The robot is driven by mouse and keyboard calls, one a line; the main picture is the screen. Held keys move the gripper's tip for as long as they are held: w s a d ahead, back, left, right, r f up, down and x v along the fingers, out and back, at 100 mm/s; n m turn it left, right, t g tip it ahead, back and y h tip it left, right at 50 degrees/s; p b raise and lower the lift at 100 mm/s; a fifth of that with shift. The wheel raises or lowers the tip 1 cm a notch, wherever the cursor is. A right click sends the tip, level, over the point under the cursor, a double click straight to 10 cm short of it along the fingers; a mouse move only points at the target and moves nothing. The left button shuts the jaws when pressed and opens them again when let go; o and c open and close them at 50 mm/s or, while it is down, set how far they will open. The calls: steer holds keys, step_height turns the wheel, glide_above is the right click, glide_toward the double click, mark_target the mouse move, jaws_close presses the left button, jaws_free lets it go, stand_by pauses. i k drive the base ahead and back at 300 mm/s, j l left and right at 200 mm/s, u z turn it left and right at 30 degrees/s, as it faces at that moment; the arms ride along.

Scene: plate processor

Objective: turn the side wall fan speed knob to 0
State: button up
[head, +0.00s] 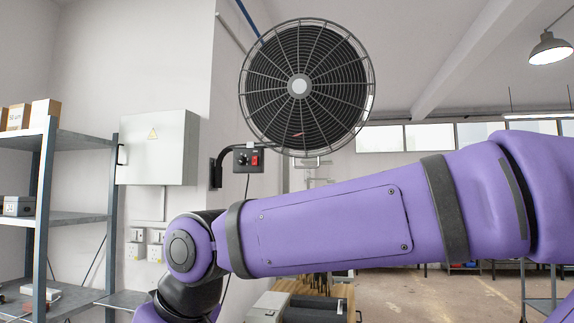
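The side wall fan (306,86) hangs high in the middle of the head view, with a round wire guard and a pale hub. Below it on the left is a small dark control box (248,159) with a red switch at its right. A small pale round speed knob (242,159) sits on the box's left half; its setting is too small to read. My purple arm crosses the lower half of the view, below the box. My gripper is not in view.
A grey electrical cabinet (158,147) with a yellow warning sign is on the wall left of the box. Metal shelves (46,190) with cartons stand at the far left. A wooden bench with equipment (326,287) is partly hidden below my arm. Open floor (449,296) shows at right.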

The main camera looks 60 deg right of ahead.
mark_target(240, 160)
steer(key=z, duration=1.5)
